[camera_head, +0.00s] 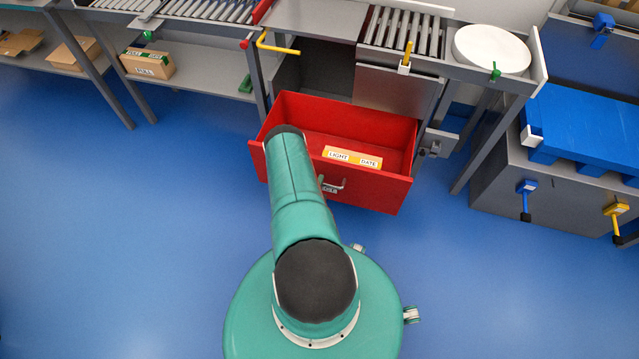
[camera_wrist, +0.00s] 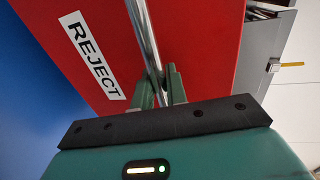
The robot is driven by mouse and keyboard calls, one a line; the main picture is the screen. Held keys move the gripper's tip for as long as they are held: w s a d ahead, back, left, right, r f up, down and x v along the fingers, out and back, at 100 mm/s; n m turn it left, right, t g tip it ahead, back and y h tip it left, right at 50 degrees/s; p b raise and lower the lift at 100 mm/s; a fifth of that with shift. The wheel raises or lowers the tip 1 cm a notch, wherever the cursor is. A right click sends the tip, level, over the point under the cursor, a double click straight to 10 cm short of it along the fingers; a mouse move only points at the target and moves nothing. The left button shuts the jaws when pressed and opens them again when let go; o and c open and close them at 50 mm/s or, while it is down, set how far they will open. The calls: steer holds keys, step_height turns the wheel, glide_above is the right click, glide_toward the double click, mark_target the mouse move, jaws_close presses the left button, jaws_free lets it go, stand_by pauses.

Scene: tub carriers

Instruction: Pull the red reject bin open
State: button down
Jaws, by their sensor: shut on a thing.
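The red reject bin (camera_head: 380,192) is a drawer standing well out from under the bench, its inside showing from above. Its red front fills much of the wrist view (camera_wrist: 205,45), with a white REJECT label (camera_wrist: 91,55) beside the metal handle bar (camera_wrist: 145,35). My gripper (camera_wrist: 160,85) is shut on this handle, one finger on each side of the bar. In the head view my arm covers the bin's left part, and the handle (camera_head: 332,186) shows only partly.
A grey cabinet with blue pallets (camera_head: 590,105) is at right. Blue floor (camera_head: 130,230) is clear at left and front.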

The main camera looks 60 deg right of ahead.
steer(key=shift+d, duration=0.1)
steer(key=c, duration=1.5)
jaws_free()
steer(key=v, duration=1.3)
steer(key=shift+a, duration=0.4)
